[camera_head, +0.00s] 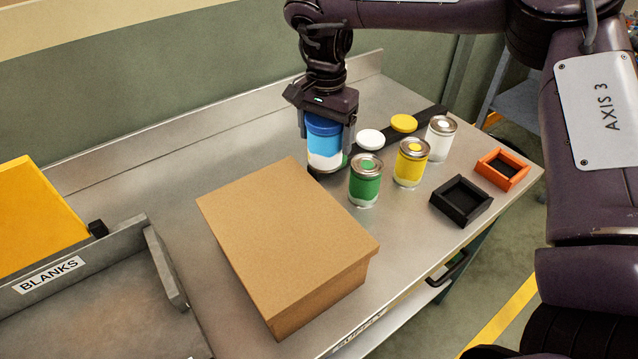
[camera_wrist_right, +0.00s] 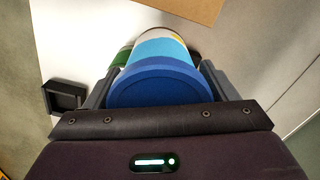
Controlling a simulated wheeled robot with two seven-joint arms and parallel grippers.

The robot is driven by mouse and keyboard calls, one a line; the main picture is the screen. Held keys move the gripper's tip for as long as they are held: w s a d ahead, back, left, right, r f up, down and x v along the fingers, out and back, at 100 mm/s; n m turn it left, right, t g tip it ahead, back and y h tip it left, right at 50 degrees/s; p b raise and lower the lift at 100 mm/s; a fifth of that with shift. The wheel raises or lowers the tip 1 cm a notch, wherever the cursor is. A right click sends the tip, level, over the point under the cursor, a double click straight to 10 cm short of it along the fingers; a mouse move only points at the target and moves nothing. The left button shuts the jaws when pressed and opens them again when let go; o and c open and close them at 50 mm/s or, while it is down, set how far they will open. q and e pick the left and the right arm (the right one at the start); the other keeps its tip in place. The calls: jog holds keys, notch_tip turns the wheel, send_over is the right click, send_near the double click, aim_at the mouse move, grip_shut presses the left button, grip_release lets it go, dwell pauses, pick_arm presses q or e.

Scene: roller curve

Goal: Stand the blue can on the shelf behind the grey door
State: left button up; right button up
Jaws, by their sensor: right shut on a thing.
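The blue can (camera_head: 324,148) has a blue lid and a blue, white and yellow side. It is upright between the fingers of my right gripper (camera_head: 326,142), which is shut on it at the far side of the metal table. In the right wrist view the can (camera_wrist_right: 160,78) fills the space between the fingers (camera_wrist_right: 160,88), lid towards the camera. I cannot tell whether its base touches the table. The grey door and its shelf cannot be made out in these views. My left gripper is not in view.
A cardboard box (camera_head: 290,240) lies in front of the can. Green (camera_head: 364,182), yellow (camera_head: 411,163) and white (camera_head: 439,140) cans stand to the right, with loose lids behind. Black (camera_head: 461,202) and orange (camera_head: 502,169) trays sit at right. A BLANKS bin (camera_head: 110,315) is at left.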

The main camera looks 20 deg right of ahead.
notch_tip(320, 180, down, 13)
jog(key=shift+r+p, duration=0.2)
jog(key=shift+p, duration=0.1)
jog(key=shift+f, duration=0.15)
jog(key=o, duration=1)
jog(key=shift+o, duration=0.2)
